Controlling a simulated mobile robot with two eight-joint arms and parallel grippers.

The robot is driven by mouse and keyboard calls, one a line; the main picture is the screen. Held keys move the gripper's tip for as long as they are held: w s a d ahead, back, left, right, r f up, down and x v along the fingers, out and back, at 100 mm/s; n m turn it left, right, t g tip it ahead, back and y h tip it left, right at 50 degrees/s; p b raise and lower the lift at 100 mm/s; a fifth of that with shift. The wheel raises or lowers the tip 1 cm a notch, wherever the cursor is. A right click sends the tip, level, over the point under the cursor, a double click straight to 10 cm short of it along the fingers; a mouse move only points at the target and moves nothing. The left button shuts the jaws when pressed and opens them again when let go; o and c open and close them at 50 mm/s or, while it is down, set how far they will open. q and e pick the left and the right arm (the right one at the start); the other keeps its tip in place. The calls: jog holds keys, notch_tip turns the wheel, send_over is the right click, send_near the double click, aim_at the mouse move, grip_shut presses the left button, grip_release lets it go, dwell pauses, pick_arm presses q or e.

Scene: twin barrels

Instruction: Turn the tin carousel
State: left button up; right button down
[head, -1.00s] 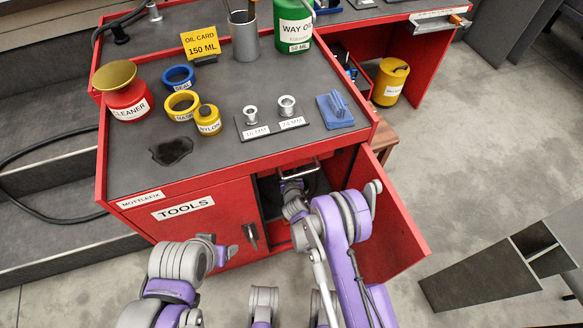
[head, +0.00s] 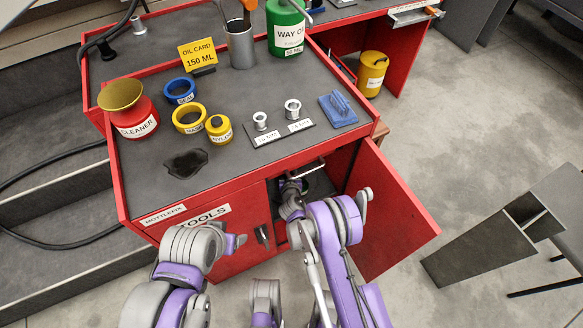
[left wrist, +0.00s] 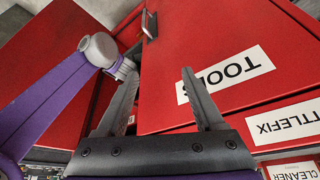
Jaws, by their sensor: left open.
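The right compartment of the red cabinet (head: 240,235) stands open, its red door (head: 395,215) swung out to the right. Inside it is dark, and I cannot clearly make out the tin carousel. My right arm reaches into this opening. Its gripper end (head: 291,188) is at the opening, and its fingers cannot be made out. My left gripper (head: 236,243) is in front of the shut TOOLS door, left of that door's handle (head: 262,234). In the left wrist view the left gripper (left wrist: 161,75) is open and empty, fingers spread before the red door.
The cabinet top holds a CLEANER tin (head: 136,122), tape rolls (head: 188,118), a NYLON spool (head: 219,130), small metal fittings (head: 261,121), a blue block (head: 338,109), a green WAY OIL can (head: 287,30) and a dark spill (head: 186,163).

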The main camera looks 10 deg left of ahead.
dwell(0.4)
jog(key=c, duration=0.5)
grip_release()
jog(key=shift+s, duration=0.1)
jog(key=b+v, duration=0.3)
jog(key=v, duration=0.7)
jog(key=shift+s+r+b, duration=0.15)
jog(key=shift+s+b, duration=0.1)
jog(key=shift+b, duration=0.1)
